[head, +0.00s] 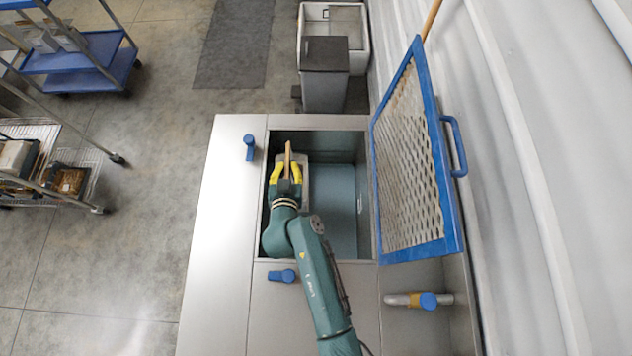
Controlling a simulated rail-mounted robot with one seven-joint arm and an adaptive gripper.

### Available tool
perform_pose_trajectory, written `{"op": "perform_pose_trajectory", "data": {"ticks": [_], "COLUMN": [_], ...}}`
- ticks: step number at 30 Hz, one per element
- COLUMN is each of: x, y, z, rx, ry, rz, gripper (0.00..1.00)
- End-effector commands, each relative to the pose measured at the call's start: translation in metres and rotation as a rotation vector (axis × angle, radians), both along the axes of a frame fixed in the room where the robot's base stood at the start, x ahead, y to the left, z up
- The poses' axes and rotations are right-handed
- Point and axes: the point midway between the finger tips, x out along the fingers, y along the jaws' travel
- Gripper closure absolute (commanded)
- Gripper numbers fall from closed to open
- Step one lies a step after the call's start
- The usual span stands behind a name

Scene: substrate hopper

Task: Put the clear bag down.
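My gripper (286,168) is inside the opening of the steel hopper (230,210), near its left wall. Its yellow fingers stand on both sides of a narrow tan thing (288,155) and look closed on it. I take this to be the clear bag seen nearly edge-on; its clear film cannot be made out at this size. A pale grey shape (305,185) shows beside and below the fingers, partly hidden by my gripper. I cannot tell whether the tan thing touches the hopper floor.
The blue-framed mesh lid (410,165) stands open at the right of the opening. Blue knobs (249,148) sit on the hopper's top. The right part of the hopper floor (340,205) is bare. A grey bin (325,75) stands behind, and wheeled racks (80,65) stand at left.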

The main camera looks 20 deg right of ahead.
Motion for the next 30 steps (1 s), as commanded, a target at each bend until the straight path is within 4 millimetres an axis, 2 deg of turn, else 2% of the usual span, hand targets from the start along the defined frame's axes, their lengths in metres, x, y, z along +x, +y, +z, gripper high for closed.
{"op": "perform_pose_trajectory", "data": {"ticks": [1, 3, 9, 12, 17, 24, 30], "x": [0.014, 0.027, 0.056, 0.064, 0.07, 0.07, 0.07], "y": [-0.007, -0.015, -0.036, -0.043, -0.048, -0.048, -0.048], "z": [-0.028, -0.053, -0.108, -0.123, -0.135, -0.182, -0.196], "rx": [0.0, 0.001, 0.008, 0.01, 0.012, 0.012, 0.012], "ry": [-0.013, -0.013, -0.009, -0.007, -0.004, -0.003, -0.006], "rz": [-0.004, -0.009, -0.019, -0.02, -0.022, -0.022, -0.022], "gripper": [1.0, 1.0, 1.0, 1.0, 1.0, 1.0, 1.0]}}
